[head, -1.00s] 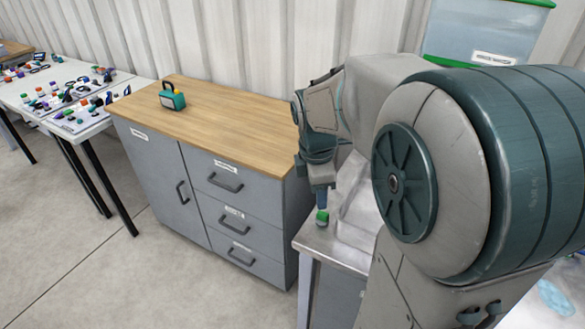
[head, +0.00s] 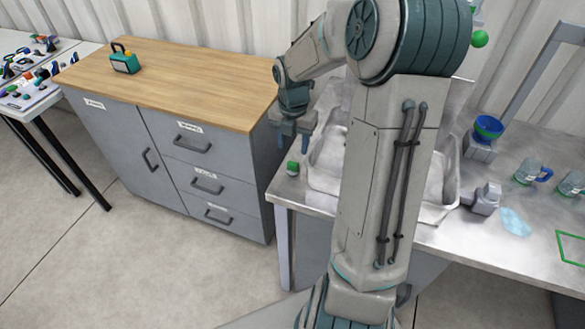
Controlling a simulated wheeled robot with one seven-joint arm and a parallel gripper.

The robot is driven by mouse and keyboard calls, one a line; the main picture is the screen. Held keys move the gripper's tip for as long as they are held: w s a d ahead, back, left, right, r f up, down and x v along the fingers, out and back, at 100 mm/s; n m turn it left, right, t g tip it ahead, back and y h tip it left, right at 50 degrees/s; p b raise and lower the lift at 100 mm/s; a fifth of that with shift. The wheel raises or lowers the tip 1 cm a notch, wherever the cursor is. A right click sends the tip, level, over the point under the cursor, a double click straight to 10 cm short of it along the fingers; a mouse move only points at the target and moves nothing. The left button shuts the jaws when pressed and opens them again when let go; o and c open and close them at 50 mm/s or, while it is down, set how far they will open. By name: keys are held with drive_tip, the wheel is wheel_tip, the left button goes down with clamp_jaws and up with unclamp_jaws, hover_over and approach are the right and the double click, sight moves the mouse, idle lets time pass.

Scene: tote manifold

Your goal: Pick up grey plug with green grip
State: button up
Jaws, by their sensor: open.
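The grey plug with the green grip (head: 293,168) is small and stands on the metal counter (head: 292,191), near its left front corner beside the sink. My gripper (head: 293,146) is above it, pointing down, with its two fingers apart and nothing seen between them. The green grip shows just below the fingertips. I cannot tell the exact height gap between the fingertips and the plug.
A sink basin (head: 322,180) lies right of the plug, partly hidden by my arm. A wood-topped grey cabinet (head: 178,77) adjoins at the left, with a teal box (head: 125,62) on it.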

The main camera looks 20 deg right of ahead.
sight(293, 163)
wheel_tip(293, 163, down, 8)
drive_tip(key=shift+f, duration=0.15)
drive_tip(key=c, duration=0.8)
